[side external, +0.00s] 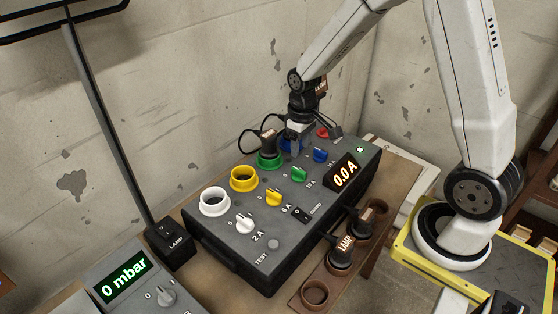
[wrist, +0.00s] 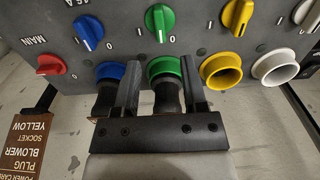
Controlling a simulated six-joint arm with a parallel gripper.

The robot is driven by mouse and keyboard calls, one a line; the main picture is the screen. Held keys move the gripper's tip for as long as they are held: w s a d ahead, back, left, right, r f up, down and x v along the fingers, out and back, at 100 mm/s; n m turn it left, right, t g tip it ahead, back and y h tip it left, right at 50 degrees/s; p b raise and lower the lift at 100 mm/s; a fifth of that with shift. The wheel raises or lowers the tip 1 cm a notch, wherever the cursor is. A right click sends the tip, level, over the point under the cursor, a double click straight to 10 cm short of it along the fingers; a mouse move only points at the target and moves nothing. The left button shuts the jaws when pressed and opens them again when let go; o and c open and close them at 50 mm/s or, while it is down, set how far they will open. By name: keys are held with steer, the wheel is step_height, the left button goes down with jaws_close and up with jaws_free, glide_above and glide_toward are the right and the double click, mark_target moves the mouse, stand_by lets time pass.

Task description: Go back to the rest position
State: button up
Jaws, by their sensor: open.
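My gripper (side external: 297,150) is over the far part of the grey panel box (side external: 220,240), in front of the blue socket (side external: 285,143). In the wrist view, my gripper (wrist: 160,72) has its two fingers apart. A black plug (wrist: 168,97) in the green socket (wrist: 165,68) shows between the fingers. Another black plug (wrist: 105,97) is at the blue socket, partly hidden by the left finger. In the side view, the plug in the green socket stands left of the fingers, apart from them.
The yellow socket (side external: 244,178) and white socket (side external: 214,201) are empty. A holder (side external: 314,293) in front carries a LAMP plug (side external: 341,250) and another plug (side external: 362,218). A lamp box (side external: 170,247) with a post stands left. The display (side external: 344,175) reads 0.0 A. The wall is close behind.

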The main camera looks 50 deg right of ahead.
stand_by(0.3)
steer(key=s+a+r+t, duration=0.2)
steer(key=s+a+r, duration=0.1)
steer(key=s+a, duration=0.4)
steer(key=s, duration=0.2)
steer(key=shift+s+t, duration=0.3)
steer(key=shift+s, duration=0.05)
steer(key=shift+r, duration=0.1)
